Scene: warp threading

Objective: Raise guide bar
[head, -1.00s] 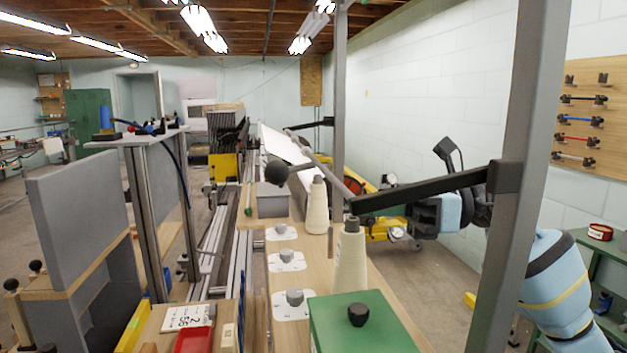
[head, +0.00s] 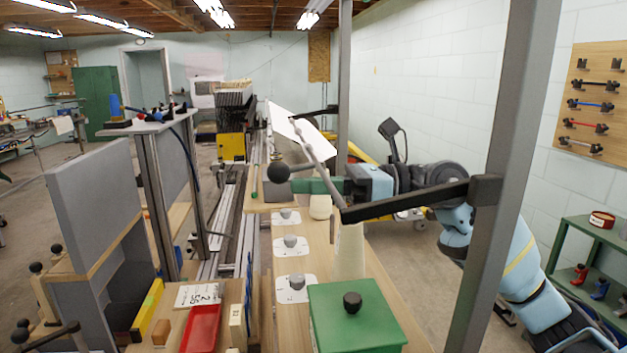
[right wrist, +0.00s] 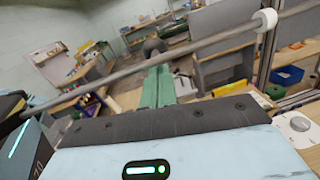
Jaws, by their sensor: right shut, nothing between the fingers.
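The guide bar (head: 318,155) is a thin grey rod slanting across the gap between two black arms on grey uprights. The near black arm (head: 405,200) meets its near end. A black ball knob (head: 279,173) shows just left of the bar. My right gripper (head: 310,186) comes in from the right with its green fingers shut and empty, pointing at the knob. In the right wrist view the bar (right wrist: 215,42) crosses close to the green fingertips (right wrist: 157,82), with the knob (right wrist: 153,46) just beyond; I cannot tell whether they touch. My left gripper is not in view.
A pale thread cone (head: 349,250) stands below the bar, with another partly hidden behind. A green box (head: 345,325) with a black knob sits at the front of the wooden table. The near grey upright (head: 510,150) stands beside my right arm.

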